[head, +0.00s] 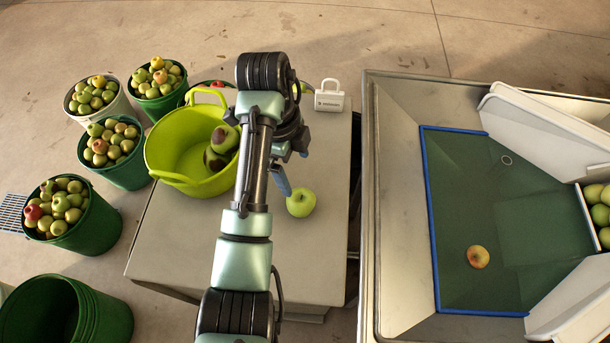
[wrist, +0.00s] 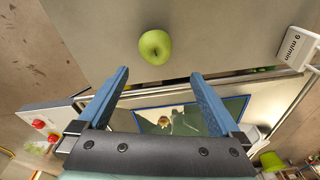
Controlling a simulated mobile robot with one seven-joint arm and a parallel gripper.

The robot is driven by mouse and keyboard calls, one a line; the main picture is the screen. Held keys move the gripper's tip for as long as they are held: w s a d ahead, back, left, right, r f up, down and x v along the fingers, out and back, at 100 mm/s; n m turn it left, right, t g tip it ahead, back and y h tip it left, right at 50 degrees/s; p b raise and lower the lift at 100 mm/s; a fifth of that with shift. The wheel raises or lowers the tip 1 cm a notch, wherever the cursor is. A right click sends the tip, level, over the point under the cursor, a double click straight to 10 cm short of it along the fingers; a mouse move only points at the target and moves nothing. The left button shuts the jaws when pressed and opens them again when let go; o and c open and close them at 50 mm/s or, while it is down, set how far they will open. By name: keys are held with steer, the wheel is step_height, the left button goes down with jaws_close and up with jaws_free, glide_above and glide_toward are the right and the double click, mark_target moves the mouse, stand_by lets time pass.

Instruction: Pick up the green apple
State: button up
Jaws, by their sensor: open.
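A green apple (head: 301,203) sits on the grey table (head: 180,235), just right of my arm in the head view. In the wrist view the green apple (wrist: 155,46) lies ahead of my fingertips, roughly centred between them and clear of both. My gripper (wrist: 160,75) is open and empty, with its two blue fingers spread apart. In the head view my arm hides most of my gripper (head: 284,182); one blue finger shows close to the apple's upper left.
A yellow-green tub (head: 160,165) with brown-patched fruit stands left of my arm. A white block (head: 329,96) sits at the table's far edge. A metal trailer (head: 395,200) with a reddish apple (head: 478,257) is to the right. Several apple buckets (head: 125,170) stand left.

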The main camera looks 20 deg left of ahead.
mark_target(300, 196)
steer(key=f+b, duration=0.2)
steer(key=f, duration=0.1)
steer(key=f+b, duration=0.2)
steer(key=b, duration=0.1)
steer(key=d+f+b, duration=0.1)
steer(key=f+b, duration=0.2)
steer(key=shift+s+f, duration=0.3)
steer(key=shift+s, duration=0.05)
steer(key=shift+w+d+f+b, duration=0.1)
steer(key=shift+d+f+b, duration=0.1)
steer(key=shift+f, duration=0.85)
steer(key=shift+w+d+f+b, duration=0.1)
steer(key=shift+f+b, duration=0.05)
steer(key=shift+f, duration=0.9)
steer(key=shift+a, duration=0.1)
steer(key=c, duration=1.3)
step_height(300, 196, up, 10)
steer(key=p, duration=0.6)
steer(key=shift+r, duration=0.1)
